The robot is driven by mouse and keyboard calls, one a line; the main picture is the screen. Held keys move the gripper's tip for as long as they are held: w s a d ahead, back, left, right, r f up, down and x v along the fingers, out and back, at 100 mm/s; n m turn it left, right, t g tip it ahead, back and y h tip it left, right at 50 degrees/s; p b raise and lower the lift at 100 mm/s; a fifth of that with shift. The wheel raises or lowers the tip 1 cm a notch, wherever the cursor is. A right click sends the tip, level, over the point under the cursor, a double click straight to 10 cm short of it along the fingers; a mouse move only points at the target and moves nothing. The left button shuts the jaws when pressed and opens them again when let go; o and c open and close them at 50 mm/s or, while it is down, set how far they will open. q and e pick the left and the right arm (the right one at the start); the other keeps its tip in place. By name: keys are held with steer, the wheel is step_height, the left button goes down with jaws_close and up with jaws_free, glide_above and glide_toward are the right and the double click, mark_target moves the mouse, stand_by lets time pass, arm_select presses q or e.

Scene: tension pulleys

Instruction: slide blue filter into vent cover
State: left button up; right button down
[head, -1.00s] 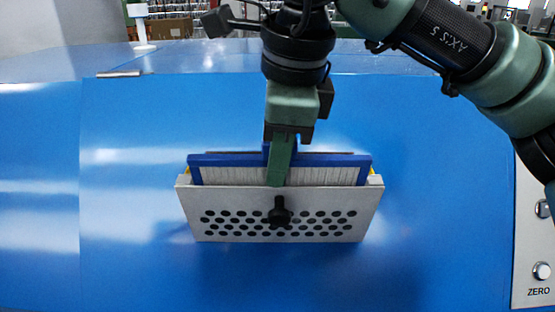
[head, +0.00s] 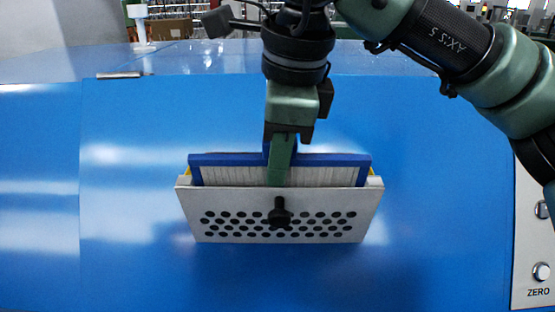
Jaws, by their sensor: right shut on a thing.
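The blue filter (head: 330,159) has a blue frame around white pleats. Its lower part is inside the vent cover (head: 240,236), and its upper part stands out above the cover's top edge. The vent cover is a pale grey plate with rows of round holes and a black knob (head: 280,215) at its middle. My right gripper (head: 280,165) comes down from above and is shut on the filter at the middle of its top edge. One green finger lies in front of the pleats. The filter's lower edge is hidden behind the cover. My left gripper is not in view.
The cover sits on a broad, sloping blue machine panel (head: 130,240) that is clear on both sides. A panel with buttons, one marked ZERO (head: 541,271), is at the right edge. A metal hinge or handle (head: 120,75) is at the upper left.

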steer(key=c, duration=1.3)
jaws_free()
steer(key=shift+r, duration=0.1)
steer(key=shift+s+r, duration=0.1)
steer(key=shift+r, duration=0.3)
steer(key=b+v, duration=0.1)
steer(key=v, duration=0.5)
steer(key=shift+s+d+r, duration=0.1)
steer(key=shift+s+r, duration=0.1)
steer(key=shift+r, duration=0.2)
